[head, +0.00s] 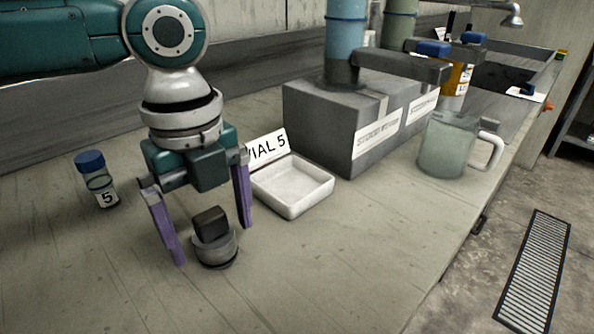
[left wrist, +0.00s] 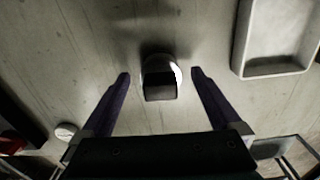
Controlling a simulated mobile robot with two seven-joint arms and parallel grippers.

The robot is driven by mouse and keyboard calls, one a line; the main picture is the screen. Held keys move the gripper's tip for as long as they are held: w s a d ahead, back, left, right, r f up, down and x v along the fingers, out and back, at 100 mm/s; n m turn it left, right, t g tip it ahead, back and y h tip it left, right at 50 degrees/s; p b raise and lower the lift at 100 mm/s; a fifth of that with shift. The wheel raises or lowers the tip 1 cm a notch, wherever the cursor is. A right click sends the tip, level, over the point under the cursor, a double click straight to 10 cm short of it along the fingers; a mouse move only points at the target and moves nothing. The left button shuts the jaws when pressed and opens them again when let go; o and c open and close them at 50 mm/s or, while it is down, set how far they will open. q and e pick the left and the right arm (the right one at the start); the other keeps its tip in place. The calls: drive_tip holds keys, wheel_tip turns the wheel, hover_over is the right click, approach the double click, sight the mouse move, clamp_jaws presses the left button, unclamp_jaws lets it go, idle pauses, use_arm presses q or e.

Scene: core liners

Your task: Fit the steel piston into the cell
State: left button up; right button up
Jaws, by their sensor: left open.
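The steel piston (head: 215,250), a short round steel disc with a dark block-shaped knob on top, stands upright on the bench. My left gripper (head: 213,244) points down over it, open, with one purple finger on each side of the piston and gaps visible. In the left wrist view the piston (left wrist: 160,80) sits between the spread fingertips of the gripper (left wrist: 160,73). A blue upright cylinder (head: 345,40) and a green one (head: 398,28) stand on a grey labelled block (head: 320,115); I cannot tell which is the cell. My right gripper is not in view.
A white tray (head: 292,200) with a "VIAL 5" sign (head: 266,148) lies right of the gripper. A blue-capped vial marked 5 (head: 100,182) stands left. A clear jug (head: 448,150) stands near the right bench edge. The front of the bench is clear.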

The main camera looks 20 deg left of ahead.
use_arm(q)
clamp_jaws()
idle(0.8)
